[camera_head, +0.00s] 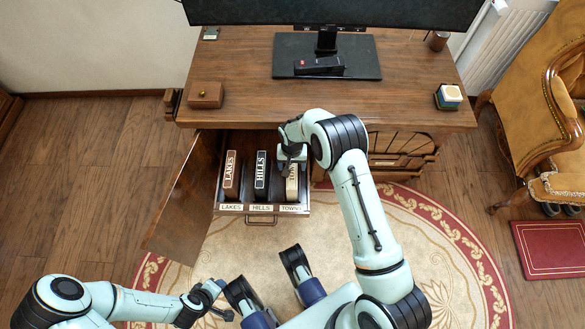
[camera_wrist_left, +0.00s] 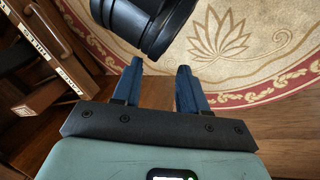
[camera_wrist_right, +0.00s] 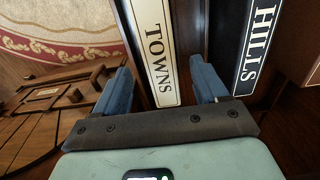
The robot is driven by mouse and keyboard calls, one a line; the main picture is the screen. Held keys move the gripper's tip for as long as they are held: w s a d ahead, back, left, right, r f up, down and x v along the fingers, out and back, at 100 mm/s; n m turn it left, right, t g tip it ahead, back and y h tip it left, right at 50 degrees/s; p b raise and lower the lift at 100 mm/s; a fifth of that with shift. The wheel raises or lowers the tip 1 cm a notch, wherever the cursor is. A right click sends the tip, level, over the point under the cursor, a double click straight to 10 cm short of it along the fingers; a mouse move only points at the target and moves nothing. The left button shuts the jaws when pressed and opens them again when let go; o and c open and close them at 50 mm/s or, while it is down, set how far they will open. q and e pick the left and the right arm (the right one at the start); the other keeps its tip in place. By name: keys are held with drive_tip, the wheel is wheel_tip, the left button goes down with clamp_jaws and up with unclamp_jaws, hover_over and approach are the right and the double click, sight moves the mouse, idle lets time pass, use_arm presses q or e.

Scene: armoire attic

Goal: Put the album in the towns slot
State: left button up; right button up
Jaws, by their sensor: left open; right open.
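The cream album lettered TOWNS (camera_head: 292,183) stands upright in the towns slot at the right of the open drawer (camera_head: 263,208), behind the TOWNS label. My right gripper (camera_head: 291,156) is over it and partly hides its far end. In the right wrist view the open fingers of my right gripper (camera_wrist_right: 160,72) are on either side of the TOWNS album (camera_wrist_right: 155,45), with gaps showing. Whether the album rests fully on the slot bottom cannot be told. My left gripper (camera_head: 222,300) is open and empty, low over the floor; it also shows in the left wrist view (camera_wrist_left: 160,75).
A brown LAKES album (camera_head: 231,175) and a black HILLS album (camera_head: 261,175) stand in the other slots. An open cabinet door (camera_head: 182,205) is left of the drawer. The desk (camera_head: 240,75) overhangs behind, holding a monitor stand (camera_head: 355,62) and small wooden box (camera_head: 206,95).

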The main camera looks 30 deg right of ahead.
wheel_tip(320, 180, up, 7)
drive_tip(key=p, duration=0.1)
drive_tip(key=s+a+f+n+y, duration=0.15)
drive_tip(key=s+a+f, duration=0.35)
drive_tip(key=s+f, duration=0.5)
use_arm(q)
drive_tip(key=shift+s+d+r+g+h, duration=0.2)
drive_tip(key=shift+s+d+r, duration=0.2)
drive_tip(key=shift+s, duration=0.25)
drive_tip(key=shift+s+d+r+g+h, duration=0.1)
drive_tip(key=shift+s+d+r+g, duration=0.15)
drive_tip(key=shift+s+r, duration=0.3)
use_arm(e)
drive_tip(key=s+a, duration=0.3)
drive_tip(key=s, duration=0.5)
drive_tip(key=s+a+t+y, duration=0.1)
drive_tip(key=s+a, duration=0.2)
drive_tip(key=s, duration=0.5)
drive_tip(key=shift+s+f, duration=0.15)
use_arm(q)
drive_tip(key=shift+s, duration=0.1)
use_arm(e)
drive_tip(key=shift+y, duration=0.25)
